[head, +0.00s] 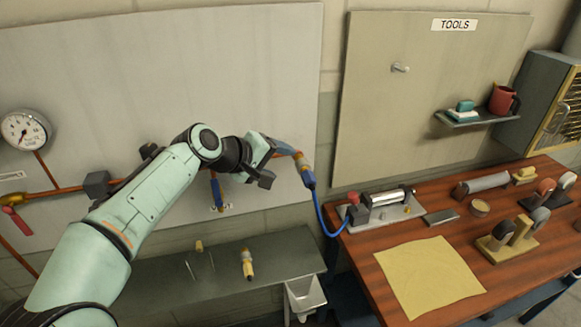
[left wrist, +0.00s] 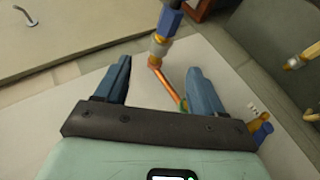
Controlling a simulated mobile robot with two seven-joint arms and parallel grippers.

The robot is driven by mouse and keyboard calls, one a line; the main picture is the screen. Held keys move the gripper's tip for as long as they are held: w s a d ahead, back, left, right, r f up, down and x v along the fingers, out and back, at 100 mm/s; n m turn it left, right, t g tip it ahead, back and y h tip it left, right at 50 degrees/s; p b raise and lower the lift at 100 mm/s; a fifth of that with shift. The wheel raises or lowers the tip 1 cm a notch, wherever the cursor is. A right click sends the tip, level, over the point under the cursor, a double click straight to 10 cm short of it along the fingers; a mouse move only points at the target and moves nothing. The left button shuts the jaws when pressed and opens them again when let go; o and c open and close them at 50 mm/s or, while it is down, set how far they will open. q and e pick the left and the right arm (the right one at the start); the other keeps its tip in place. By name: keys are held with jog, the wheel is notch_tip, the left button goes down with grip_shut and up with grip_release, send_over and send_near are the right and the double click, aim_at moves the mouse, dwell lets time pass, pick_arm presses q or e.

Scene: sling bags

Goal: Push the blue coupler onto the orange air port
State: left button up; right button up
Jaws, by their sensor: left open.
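The blue coupler (head: 308,178) with its blue hose hangs at the end of the orange air port (head: 285,149), on the wall board. A brass and grey collar sits between blue body and orange pipe. In the left wrist view the coupler (left wrist: 169,21) is beyond the fingertips, its collar meeting the bent end of the orange pipe (left wrist: 168,85). How deeply it is seated I cannot tell. My left gripper (head: 270,163) is open and empty, just left of the coupler and apart from it. It also shows in the left wrist view (left wrist: 158,75). My right gripper is out of view.
A blue handle (head: 216,190) hangs below the pipe. A grey shelf (head: 170,290) below holds a yellow fitting (head: 247,264). The hose runs to a clamp-like device (head: 380,208) on the wooden table (head: 360,245), near a yellow cloth (head: 428,275). A gauge (head: 25,130) is at left.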

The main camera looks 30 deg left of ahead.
pick_arm(q)
jog(key=v, duration=0.3)
jog(key=shift+s+r, duration=0.15)
dwell(0.6)
